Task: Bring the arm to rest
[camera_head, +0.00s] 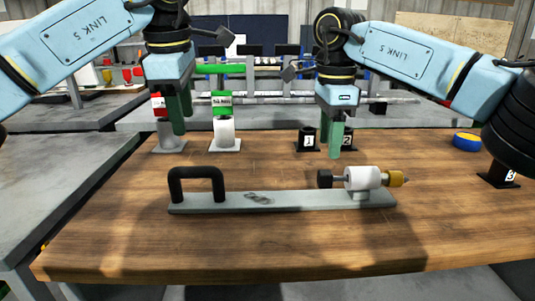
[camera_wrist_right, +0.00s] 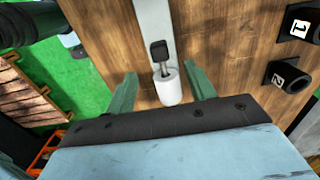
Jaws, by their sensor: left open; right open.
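My left gripper (camera_head: 181,108) hangs over the back left of the wooden table, in front of the holders there. It is open and I see nothing between its fingers. My right gripper (camera_head: 335,140) points down above the table, behind the grey fixture bar. Its two green fingers are spread apart in the right wrist view (camera_wrist_right: 163,92) and hold nothing. The fixture bar (camera_head: 300,201) lies on the table with a black handle (camera_head: 196,172) at its left. A white cylinder (camera_head: 363,178) with a black end and a brass end sits at its right.
Black holders marked 1 (camera_head: 307,140) and 2 (camera_head: 347,139) stand behind the bar. Holder 3 (camera_head: 498,176) is at the right edge. A blue and yellow round item (camera_head: 467,140) lies at the back right. A white holder (camera_head: 224,133) stands back left. The table front is clear.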

